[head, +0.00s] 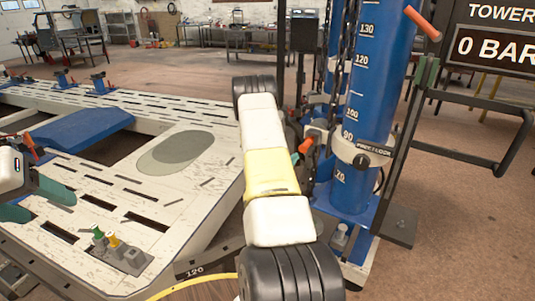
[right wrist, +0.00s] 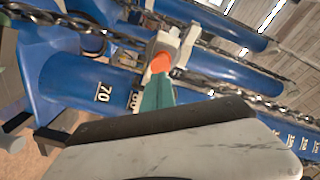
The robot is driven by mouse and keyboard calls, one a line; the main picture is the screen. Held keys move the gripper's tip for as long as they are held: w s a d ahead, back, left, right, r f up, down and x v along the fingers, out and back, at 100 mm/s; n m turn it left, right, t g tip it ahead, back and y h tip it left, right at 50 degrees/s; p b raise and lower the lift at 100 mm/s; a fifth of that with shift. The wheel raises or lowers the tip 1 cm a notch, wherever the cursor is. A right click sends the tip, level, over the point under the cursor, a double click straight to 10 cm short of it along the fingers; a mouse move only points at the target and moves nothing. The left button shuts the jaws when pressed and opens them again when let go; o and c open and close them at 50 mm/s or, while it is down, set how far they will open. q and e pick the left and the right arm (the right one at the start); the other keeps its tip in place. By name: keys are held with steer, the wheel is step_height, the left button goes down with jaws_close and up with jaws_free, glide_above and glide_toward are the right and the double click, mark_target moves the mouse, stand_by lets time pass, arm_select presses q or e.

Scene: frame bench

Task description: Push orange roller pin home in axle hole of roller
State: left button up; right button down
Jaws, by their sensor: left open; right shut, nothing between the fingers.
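The orange roller pin (head: 306,145) is at the left side of the white collar (head: 346,150) around the blue tower column. In the right wrist view the orange pin (right wrist: 161,62) shows its end in front of a white bracket (right wrist: 166,42). My right gripper (right wrist: 158,88) is shut and empty, its teal fingertips against or just short of the pin's end; contact is unclear. In the head view its fingertips (head: 295,158) show beside my arm. I cannot make out the roller and axle hole, or how deep the pin sits. My left gripper (head: 36,202) is open over the bench.
A chain (right wrist: 210,88) runs close to the pin. The blue column (head: 378,80) and a dark frame arm (head: 470,104) stand to the right. The slotted white bench (head: 190,190) fills the left, with a small green-and-yellow-knobbed block (head: 112,250) near its front.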

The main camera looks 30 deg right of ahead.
mark_target(302, 150)
steer(key=shift+x, duration=2.4)
steer(key=shift+x, duration=1.1)
